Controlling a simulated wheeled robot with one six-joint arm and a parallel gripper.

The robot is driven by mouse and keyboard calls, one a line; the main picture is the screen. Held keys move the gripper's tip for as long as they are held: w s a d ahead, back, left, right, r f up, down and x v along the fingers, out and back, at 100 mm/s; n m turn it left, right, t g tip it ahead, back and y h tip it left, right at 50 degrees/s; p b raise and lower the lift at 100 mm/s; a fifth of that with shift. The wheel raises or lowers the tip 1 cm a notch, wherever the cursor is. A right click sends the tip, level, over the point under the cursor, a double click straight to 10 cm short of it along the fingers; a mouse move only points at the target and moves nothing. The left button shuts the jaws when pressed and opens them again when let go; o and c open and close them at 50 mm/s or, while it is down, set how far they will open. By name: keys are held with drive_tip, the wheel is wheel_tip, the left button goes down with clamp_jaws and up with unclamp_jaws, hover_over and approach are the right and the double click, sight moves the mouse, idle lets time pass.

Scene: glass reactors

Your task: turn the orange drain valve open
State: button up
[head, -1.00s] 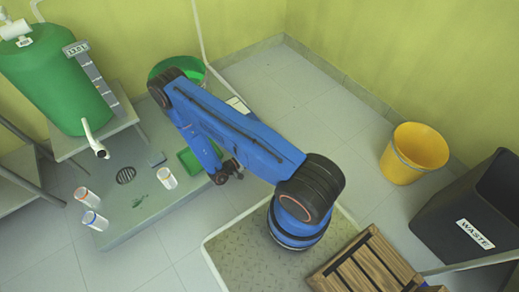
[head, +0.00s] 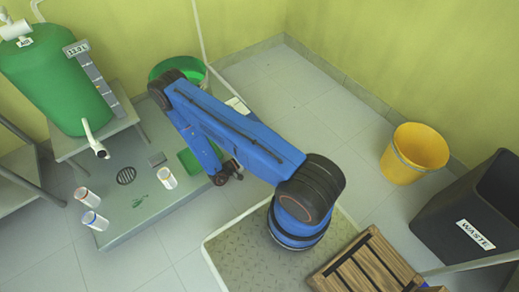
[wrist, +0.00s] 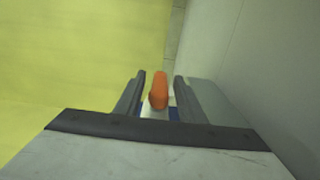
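The orange drain valve handle (wrist: 158,90) shows in the wrist view, upright in the picture between the two dark fingers of my gripper (wrist: 160,77). A narrow gap shows on each side of the handle, so the fingers are open and not visibly touching it. I cannot tell how deep the handle sits between them. In the head view my gripper (head: 229,172) is at the end of the blue arm, right of a white-capped jar (head: 167,179). The orange handle is not visible in the head view.
A green tank (head: 58,80) with a white spout (head: 95,140) stands at left. Two more jars, one being the blue-banded jar (head: 94,221), stand on the grey platform (head: 125,225). A yellow bucket (head: 414,153), a waste bin (head: 460,225) and a wooden crate (head: 365,270) are at right.

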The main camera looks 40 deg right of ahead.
drive_tip(key=a, duration=1.7)
drive_tip(key=shift+s+a+f, duration=0.15)
drive_tip(key=shift+s, duration=0.1)
